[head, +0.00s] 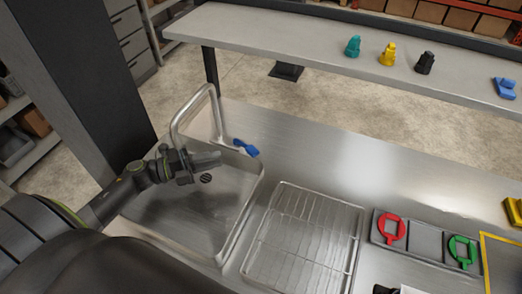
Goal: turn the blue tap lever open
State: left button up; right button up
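The blue tap lever (246,148) sits at the right of the tap's base, behind the sink's back rim. The curved metal tap (183,112) arches up to its left. My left gripper (218,159) is over the sink, in front of the tap, with its fingers pointing right towards the lever. A small gap shows in the picture between the fingertips and the lever; I see no contact. The fingers overlap from this side, so their opening does not show. My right gripper is not visible.
The metal sink basin (163,217) lies below my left gripper. A wire rack (300,240) stands right of it, then a tray (427,240) with red and green ring-shaped pieces. A raised shelf (290,38) behind holds several small coloured objects. The counter right of the lever is clear.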

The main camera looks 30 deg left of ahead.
aim_at(247, 151)
pick_arm(q)
jog(key=p+x, duration=0.2)
jog(key=x, duration=0.3)
jog(key=p+x, duration=0.2)
jog(key=x, duration=0.3)
jog(key=shift+r, duration=0.2)
jog(key=shift+x, duration=0.8)
jog(key=shift+f, duration=0.2)
grip_shut()
